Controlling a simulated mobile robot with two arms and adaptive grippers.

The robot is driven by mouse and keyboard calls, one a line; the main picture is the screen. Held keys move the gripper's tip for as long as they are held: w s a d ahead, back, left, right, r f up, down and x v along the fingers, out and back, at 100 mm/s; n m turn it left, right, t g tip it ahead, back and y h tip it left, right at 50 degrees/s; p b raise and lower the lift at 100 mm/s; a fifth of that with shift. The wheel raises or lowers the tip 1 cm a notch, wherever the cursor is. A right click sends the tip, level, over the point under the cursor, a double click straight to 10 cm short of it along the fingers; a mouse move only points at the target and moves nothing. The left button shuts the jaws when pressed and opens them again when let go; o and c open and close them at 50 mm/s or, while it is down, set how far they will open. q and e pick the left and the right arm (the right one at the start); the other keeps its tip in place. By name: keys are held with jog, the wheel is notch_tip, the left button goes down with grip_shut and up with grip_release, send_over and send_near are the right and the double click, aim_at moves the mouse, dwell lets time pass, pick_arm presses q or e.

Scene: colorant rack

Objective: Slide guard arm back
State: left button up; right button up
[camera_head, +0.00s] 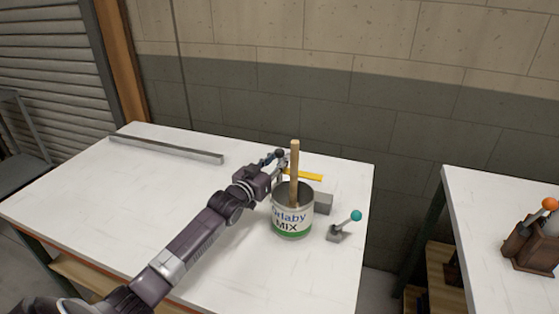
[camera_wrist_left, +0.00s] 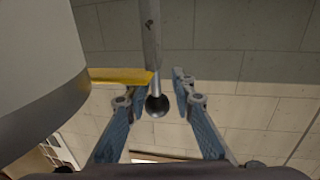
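A yellow flat arm (camera_head: 303,174), probably the guard arm, shows just behind a paint can (camera_head: 292,222) with a wooden stick (camera_head: 294,165) standing in it. It also shows in the left wrist view (camera_wrist_left: 118,76), reaching in from the can's side. A grey rod with a dark ball knob (camera_wrist_left: 157,105) lies between the fingers of my left gripper (camera_wrist_left: 155,88). The fingers are apart and I see gaps beside the knob. In the head view my left gripper (camera_head: 276,158) is behind and left of the can. My right gripper is not in view.
A grey block (camera_head: 323,203) and a small lever with a teal knob (camera_head: 356,216) are right of the can. A long metal bar (camera_head: 165,149) lies at the table's back left. The white table (camera_head: 120,215) is clear at left. A second table (camera_head: 490,230) stands right.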

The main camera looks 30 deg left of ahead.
pick_arm(q)
jog(key=shift+o, duration=1.2)
jog(key=shift+r, duration=0.65)
jog(key=shift+s+d, duration=0.1)
jog(key=shift+d, duration=0.15)
jog(key=shift+f, duration=0.25)
jog(key=shift+s, duration=0.2)
jog(key=s, duration=1.1)
jog(key=shift+s+d+r, duration=0.15)
jog(key=shift+s+d, duration=0.1)
jog(key=shift+s, duration=0.05)
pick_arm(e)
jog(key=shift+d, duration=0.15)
